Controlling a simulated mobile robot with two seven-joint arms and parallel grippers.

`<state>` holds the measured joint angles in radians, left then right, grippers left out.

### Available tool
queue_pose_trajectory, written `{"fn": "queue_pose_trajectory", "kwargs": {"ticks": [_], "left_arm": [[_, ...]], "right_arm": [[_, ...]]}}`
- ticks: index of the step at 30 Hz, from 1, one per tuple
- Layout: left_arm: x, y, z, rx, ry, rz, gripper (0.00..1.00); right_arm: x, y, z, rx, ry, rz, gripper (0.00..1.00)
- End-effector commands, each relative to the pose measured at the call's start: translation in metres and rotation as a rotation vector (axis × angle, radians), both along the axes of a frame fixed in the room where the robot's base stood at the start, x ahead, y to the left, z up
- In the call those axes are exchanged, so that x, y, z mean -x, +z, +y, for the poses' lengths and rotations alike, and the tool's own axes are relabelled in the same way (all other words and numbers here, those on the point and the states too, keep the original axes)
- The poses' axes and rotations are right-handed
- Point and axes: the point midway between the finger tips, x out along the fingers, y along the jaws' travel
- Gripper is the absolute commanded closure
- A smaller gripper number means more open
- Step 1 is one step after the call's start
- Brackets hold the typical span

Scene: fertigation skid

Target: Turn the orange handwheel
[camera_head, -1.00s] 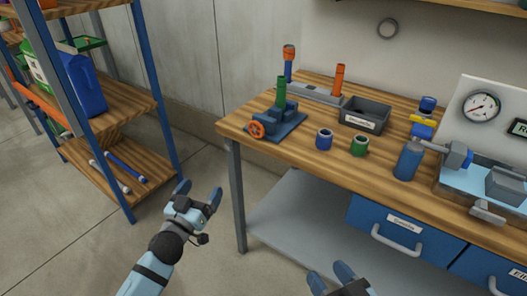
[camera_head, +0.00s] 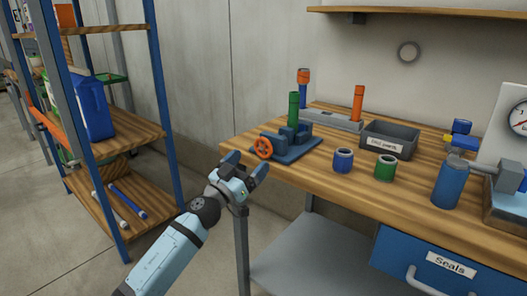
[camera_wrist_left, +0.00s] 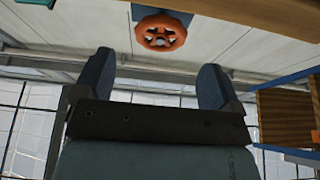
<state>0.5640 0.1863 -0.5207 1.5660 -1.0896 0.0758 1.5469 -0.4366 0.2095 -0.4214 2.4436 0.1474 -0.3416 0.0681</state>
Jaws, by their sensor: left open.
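The orange handwheel (camera_head: 263,148) is on the front of a blue vise-like fixture (camera_head: 290,148) at the left end of the workbench. A green upright cylinder stands in the fixture. My left gripper (camera_head: 246,167) is open and empty, just in front of and slightly below the handwheel, near the bench's left corner. In the left wrist view the handwheel (camera_wrist_left: 160,32) shows beyond the two spread fingers (camera_wrist_left: 157,82), roughly centred between them and apart from them. My right gripper is out of view.
The wooden workbench (camera_head: 330,180) carries blue and green cups, a grey bin (camera_head: 390,140) and a blue bottle-like cylinder (camera_head: 449,183) to the right. A blue-framed shelf (camera_head: 115,140) stands at the left. Floor between shelf and bench is free.

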Motion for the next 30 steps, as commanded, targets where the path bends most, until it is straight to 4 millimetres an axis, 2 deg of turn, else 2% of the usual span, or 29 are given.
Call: {"fn": "queue_pose_trajectory", "kwargs": {"ticks": [3, 9, 15, 23, 27, 29, 30], "left_arm": [[-0.019, 0.008, -0.014, 0.0, 0.002, -0.003, 0.1], [-0.041, 0.02, -0.031, 0.0, 0.0, -0.001, 0.1], [-0.05, 0.025, -0.037, 0.0, 0.001, 0.0, 0.1], [-0.05, 0.026, -0.037, 0.001, 0.001, 0.001, 0.1], [-0.05, 0.026, -0.037, 0.001, 0.001, 0.001, 0.42], [-0.05, 0.025, -0.037, 0.0, 0.001, 0.0, 0.56], [-0.05, 0.025, -0.037, 0.0, 0.001, 0.0, 0.6]], "right_arm": [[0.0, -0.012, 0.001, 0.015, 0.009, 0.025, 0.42], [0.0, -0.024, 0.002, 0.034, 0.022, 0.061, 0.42], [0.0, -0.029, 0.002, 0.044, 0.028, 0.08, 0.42], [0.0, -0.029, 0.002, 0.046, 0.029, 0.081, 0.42], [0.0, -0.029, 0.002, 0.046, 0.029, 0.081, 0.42], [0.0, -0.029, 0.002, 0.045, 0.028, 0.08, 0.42], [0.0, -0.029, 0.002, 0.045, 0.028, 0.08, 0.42]]}}
